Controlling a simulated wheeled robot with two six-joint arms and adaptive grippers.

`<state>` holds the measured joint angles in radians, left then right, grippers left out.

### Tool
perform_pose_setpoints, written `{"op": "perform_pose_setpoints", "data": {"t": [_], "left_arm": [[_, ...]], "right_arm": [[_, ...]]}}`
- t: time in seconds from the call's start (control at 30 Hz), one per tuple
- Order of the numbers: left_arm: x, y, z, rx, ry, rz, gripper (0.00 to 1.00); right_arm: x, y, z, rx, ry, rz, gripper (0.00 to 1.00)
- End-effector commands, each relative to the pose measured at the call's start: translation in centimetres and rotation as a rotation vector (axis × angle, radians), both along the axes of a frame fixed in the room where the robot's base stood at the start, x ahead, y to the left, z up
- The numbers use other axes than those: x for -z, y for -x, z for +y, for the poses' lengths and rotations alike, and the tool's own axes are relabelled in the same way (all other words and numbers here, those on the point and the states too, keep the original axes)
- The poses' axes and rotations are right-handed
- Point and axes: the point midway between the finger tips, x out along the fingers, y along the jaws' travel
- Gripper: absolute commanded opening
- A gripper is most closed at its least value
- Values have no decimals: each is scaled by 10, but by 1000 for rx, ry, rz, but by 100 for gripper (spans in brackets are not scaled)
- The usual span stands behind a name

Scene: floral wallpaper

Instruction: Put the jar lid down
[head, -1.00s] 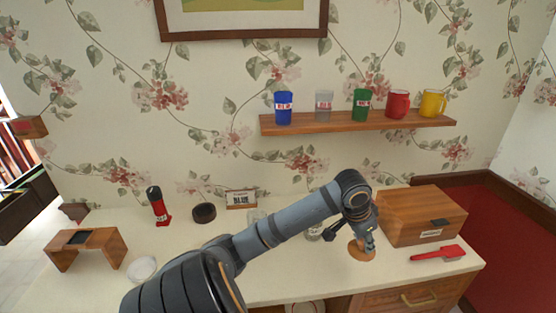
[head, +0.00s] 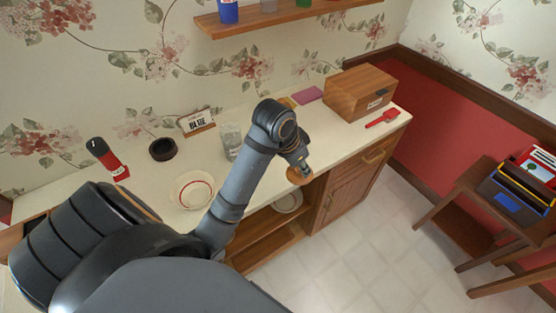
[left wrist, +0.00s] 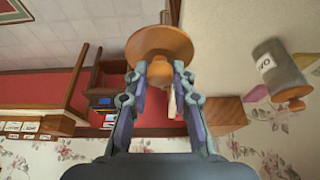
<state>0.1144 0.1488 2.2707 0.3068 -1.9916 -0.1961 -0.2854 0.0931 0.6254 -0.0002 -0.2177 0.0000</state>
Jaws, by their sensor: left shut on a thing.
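The jar lid (head: 298,177) is a round orange-brown wooden disc. My left gripper (head: 303,168) is shut on it, just beyond the counter's front edge in the head view, with the cabinet front behind it. In the left wrist view my left gripper (left wrist: 160,70) pinches the lid (left wrist: 160,42) between its fingertips, and the disc faces away. A grey jar with a dark-lettered label (left wrist: 278,68) shows at the right of that view, apart from the lid, with a wooden piece at its lower end. My right gripper is not in view.
An open cabinet shelf lies below; clear floor (head: 370,220) is to the right.

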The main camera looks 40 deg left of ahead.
Motion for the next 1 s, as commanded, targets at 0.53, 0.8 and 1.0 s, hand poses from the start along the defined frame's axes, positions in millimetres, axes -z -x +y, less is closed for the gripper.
{"op": "perform_pose_setpoints", "data": {"t": [0.53, 0.8, 1.0], "left_arm": [[36, -22, 39, 6, -5, -2, 0], [60, -49, 87, 4, 2, 11, 0], [85, -61, 105, 7, 6, 4, 0]], "right_arm": [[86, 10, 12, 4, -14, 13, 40], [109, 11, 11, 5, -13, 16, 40], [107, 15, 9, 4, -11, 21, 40]]}}
